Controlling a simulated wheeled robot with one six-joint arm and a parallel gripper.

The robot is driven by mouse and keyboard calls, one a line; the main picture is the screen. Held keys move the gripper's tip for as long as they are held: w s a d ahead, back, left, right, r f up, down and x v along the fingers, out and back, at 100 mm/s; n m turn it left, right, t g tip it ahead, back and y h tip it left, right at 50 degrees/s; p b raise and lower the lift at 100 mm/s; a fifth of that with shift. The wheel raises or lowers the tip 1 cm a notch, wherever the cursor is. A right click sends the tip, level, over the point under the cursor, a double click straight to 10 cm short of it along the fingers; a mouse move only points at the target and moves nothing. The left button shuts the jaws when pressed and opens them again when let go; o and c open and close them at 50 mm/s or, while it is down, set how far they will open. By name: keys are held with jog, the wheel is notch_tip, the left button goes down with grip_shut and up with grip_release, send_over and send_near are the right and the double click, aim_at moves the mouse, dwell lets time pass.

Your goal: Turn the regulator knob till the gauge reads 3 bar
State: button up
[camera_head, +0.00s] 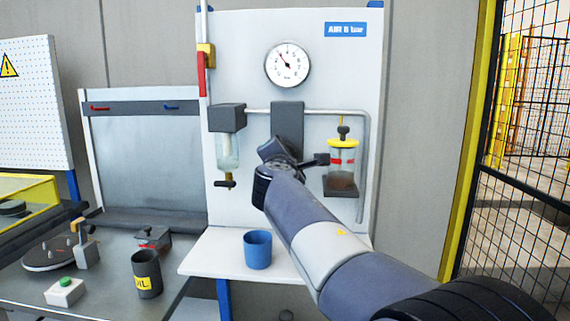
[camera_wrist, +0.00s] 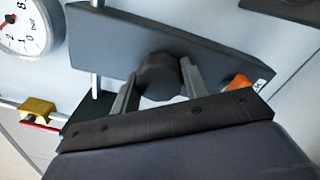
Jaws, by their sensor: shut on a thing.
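The regulator is a dark grey block (camera_head: 287,118) on the white panel, and in the wrist view (camera_wrist: 225,52) it fills the upper middle. Its dark faceted knob (camera_wrist: 159,72) sits between the two fingers of my gripper (camera_wrist: 158,80), which is shut on it. In the head view my wrist covers the knob and the fingers. The round white gauge (camera_head: 287,64) is above the regulator. Its needle points up and left in the head view, but the numbers are too small to read there. In the wrist view the gauge (camera_wrist: 22,30) is cut off at the upper left.
A filter with a clear bowl (camera_head: 228,150) hangs left of the regulator. A yellow-topped lubricator (camera_head: 342,165) hangs right, close to my wrist. A red and yellow valve (camera_head: 205,65) is at the panel's left edge. A blue cup (camera_head: 257,249) stands on the white shelf (camera_head: 210,255) below.

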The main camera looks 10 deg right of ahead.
jog(key=shift+m+b, duration=0.3)
jog(key=shift+m, duration=0.2)
jog(key=o, duration=1)
jog(key=b+v, duration=0.1)
jog(key=v, duration=1)
jog(key=shift+b, duration=0.3)
jog(key=shift+w+d, duration=0.1)
jog(key=shift+w, duration=0.05)
jog(key=p+x, duration=0.1)
jog(key=x, duration=0.9)
jog(key=shift+w+d+p, duration=0.1)
jog(key=shift+w+p, duration=0.2)
jog(key=shift+w, duration=0.1)
jog(key=shift+s, duration=0.1)
